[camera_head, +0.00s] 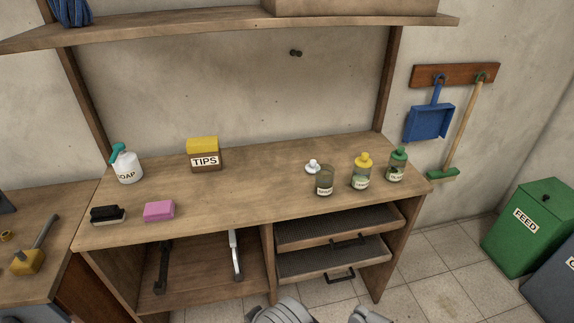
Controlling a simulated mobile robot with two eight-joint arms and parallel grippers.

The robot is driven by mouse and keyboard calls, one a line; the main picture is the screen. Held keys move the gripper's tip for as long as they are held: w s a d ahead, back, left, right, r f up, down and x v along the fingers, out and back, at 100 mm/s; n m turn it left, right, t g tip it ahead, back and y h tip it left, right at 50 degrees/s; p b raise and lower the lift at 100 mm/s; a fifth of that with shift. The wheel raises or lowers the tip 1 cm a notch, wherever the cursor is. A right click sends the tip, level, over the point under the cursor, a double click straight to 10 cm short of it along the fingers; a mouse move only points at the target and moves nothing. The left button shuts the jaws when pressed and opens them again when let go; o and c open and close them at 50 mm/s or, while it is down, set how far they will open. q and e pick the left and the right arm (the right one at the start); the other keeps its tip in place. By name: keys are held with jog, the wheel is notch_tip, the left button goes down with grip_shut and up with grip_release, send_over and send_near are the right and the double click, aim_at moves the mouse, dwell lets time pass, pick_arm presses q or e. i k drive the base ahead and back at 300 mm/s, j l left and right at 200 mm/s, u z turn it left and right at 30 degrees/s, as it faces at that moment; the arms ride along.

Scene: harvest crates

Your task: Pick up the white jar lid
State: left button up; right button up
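The white jar lid (312,167) is small and round with a knob on top. It lies on the wooden workbench top (255,178), right of the middle, just behind an open glass jar (325,183) with a label. The jar hides a little of the lid's front edge at most. Only grey parts of my own body show at the bottom edge. Neither gripper's fingers can be seen, and nothing of mine is near the lid.
A yellow-topped jar (361,172) and a green-topped jar (397,164) stand right of the open jar. A TIPS box (205,160), soap bottle (127,168), pink sponge (159,211) and black brush (107,215) are left. A shelf (210,30) overhangs the back. The bench's middle is clear.

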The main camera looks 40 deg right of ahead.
aim_at(310, 167)
jog(key=z, duration=1.85)
